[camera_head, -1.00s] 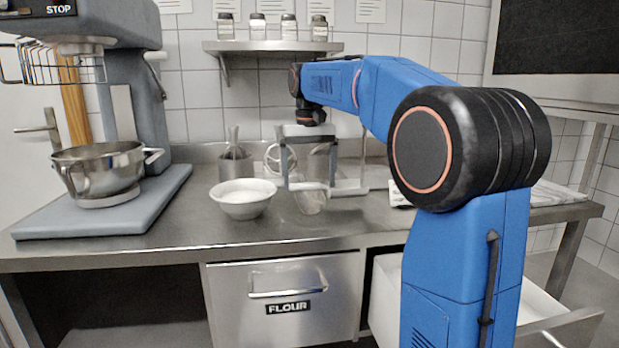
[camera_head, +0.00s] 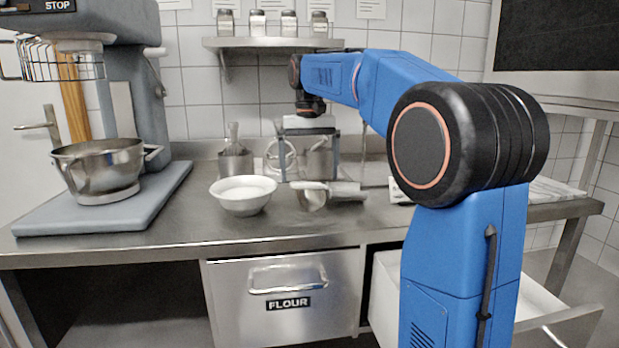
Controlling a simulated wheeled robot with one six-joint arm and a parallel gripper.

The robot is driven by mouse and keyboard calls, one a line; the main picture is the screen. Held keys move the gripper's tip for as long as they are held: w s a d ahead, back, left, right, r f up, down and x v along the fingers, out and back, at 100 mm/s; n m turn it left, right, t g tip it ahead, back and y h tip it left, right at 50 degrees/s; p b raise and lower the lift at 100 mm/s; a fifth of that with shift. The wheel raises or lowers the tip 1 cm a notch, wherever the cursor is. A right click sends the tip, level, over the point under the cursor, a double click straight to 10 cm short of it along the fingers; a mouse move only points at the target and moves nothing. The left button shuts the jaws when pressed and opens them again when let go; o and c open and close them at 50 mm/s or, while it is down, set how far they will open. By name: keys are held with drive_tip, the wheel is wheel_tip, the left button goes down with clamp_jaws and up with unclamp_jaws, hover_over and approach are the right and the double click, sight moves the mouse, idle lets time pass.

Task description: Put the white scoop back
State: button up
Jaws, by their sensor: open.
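Whether the fingertips are fully clear of the scoop I cannot tell. The white bowl holds something white.
A mixer with a steel bowl (camera_head: 98,172) stands at left. A closed flour drawer (camera_head: 285,318) is below; an open drawer with a white bin (camera_head: 386,300) juts out at right.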

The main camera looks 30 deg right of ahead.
wheel_tip(320, 180, up, 6)
drive_tip(key=shift+r, duration=0.25)
idle(0.5)
